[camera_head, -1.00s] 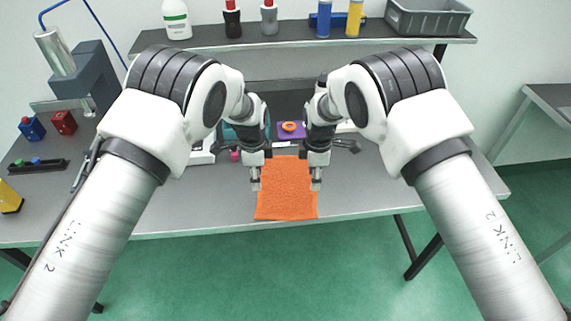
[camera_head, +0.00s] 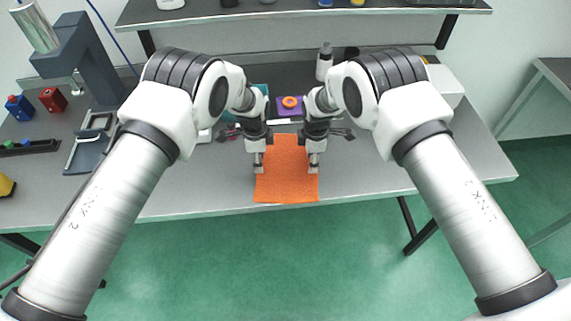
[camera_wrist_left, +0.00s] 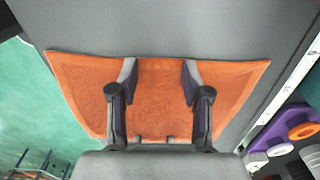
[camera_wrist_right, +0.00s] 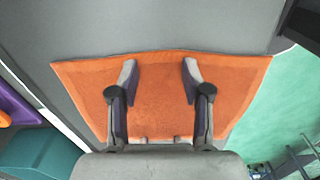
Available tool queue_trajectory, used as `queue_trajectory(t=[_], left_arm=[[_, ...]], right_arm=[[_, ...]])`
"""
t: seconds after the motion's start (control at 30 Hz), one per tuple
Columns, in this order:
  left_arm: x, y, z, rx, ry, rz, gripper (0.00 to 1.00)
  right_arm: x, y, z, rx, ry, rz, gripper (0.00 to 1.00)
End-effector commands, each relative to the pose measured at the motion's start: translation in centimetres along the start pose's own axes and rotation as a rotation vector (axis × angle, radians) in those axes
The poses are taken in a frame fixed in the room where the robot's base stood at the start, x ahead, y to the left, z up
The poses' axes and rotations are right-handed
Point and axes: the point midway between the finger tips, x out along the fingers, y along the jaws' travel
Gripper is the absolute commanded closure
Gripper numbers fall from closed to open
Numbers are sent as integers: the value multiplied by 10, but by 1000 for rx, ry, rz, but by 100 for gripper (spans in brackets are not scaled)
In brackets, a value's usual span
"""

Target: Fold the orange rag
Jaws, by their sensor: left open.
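The orange rag (camera_head: 287,180) lies flat and spread out on the grey table, its near edge close to the table's front edge. It also fills the middle of the left wrist view (camera_wrist_left: 160,92) and the right wrist view (camera_wrist_right: 160,90). My left gripper (camera_head: 258,170) is over the rag's left side, pointing down, with its fingers (camera_wrist_left: 160,72) apart and nothing between them but rag below. My right gripper (camera_head: 313,168) is over the rag's right side, its fingers (camera_wrist_right: 160,72) also apart and empty. I cannot tell whether the fingertips touch the cloth.
Behind the rag are a purple block with an orange ring (camera_head: 290,103), a teal container (camera_head: 261,90) and a white-grey bottle (camera_head: 324,62). A dark press (camera_head: 80,60) stands at the left. A shelf (camera_head: 300,14) runs above the back.

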Motion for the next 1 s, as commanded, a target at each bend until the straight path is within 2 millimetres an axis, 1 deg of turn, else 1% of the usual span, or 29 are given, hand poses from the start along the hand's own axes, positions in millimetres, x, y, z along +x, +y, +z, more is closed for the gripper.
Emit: queue_trajectory(t=[0.07,0.23,0.27,0.3,0.37,0.5,0.53,1.0], left_arm=[[0,0,0,0,0,0,52],[10,0,0,0,0,0,52],[6,0,0,0,0,0,56],[6,0,0,1,0,0,63],[6,0,0,1,0,0,73],[7,0,0,1,0,1,98],[8,0,0,1,0,1,100],[8,1,0,0,0,2,100]], right_arm=[[0,0,0,0,0,0,52],[10,0,0,-1,0,0,52],[6,0,0,-1,0,0,55],[6,0,0,-1,0,0,62],[6,0,0,-1,0,0,73],[7,-1,0,-1,0,-1,98],[8,-1,0,-1,0,-1,100],[8,-1,0,-1,0,-3,100]])
